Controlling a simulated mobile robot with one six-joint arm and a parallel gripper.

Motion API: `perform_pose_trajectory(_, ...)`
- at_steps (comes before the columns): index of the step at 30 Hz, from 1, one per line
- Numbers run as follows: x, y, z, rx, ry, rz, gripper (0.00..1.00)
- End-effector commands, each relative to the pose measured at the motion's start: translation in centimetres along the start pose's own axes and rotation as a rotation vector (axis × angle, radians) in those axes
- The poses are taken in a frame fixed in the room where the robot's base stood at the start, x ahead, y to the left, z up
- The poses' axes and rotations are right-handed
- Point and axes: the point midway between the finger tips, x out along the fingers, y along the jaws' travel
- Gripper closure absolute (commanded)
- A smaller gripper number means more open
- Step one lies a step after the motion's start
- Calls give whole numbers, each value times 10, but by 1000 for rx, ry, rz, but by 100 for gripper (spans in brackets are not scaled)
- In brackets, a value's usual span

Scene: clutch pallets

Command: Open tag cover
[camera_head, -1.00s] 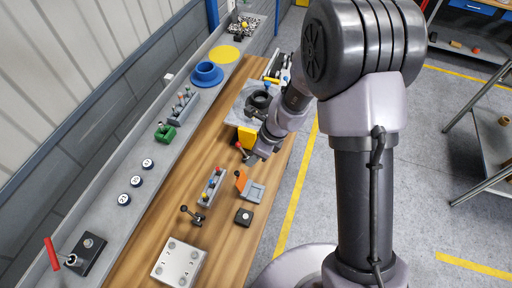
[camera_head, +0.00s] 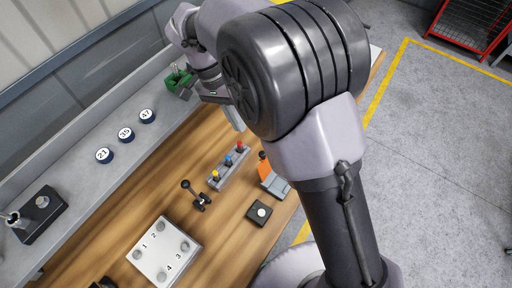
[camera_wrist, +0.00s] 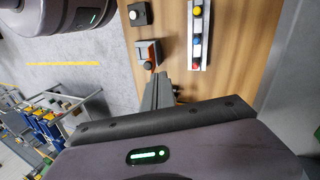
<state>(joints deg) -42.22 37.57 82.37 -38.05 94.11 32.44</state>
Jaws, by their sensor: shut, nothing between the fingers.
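The tag cover, seemingly the small orange flap (camera_head: 264,168) with a dark knob, stands tilted up from its grey base (camera_head: 277,186) on the wooden bench, partly behind my arm. In the wrist view the orange flap (camera_wrist: 157,50) shows just beyond the fingertips, seen edge-on. My gripper (camera_wrist: 159,78) is shut and empty, its fingers together and pointing towards the flap with an apparent gap. In the head view my gripper (camera_head: 238,127) is partly hidden by my arm, above the bench.
Near the flap are a black button box (camera_head: 260,213), a strip with coloured knobs (camera_head: 229,167), a black lever (camera_head: 197,195) and a numbered white plate (camera_head: 164,251). Numbered discs (camera_head: 126,134) and a green device (camera_head: 179,79) sit on the grey shelf. Open floor lies right.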

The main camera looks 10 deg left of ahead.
Motion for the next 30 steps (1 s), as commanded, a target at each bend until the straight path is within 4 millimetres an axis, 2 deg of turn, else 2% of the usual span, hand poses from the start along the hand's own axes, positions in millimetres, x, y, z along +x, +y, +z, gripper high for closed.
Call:
perform_pose_trajectory(5, 5, 0, -1, -29, 38, 36, 100)
perform_pose_trajectory(12, 54, 2, -2, -26, 35, 35, 100)
perform_pose_trajectory(18, 85, 4, -4, -25, 35, 34, 100)
perform_pose_trajectory(22, 93, 4, -4, -23, 34, 33, 100)
perform_pose_trajectory(30, 94, 4, -4, -24, 35, 32, 100)
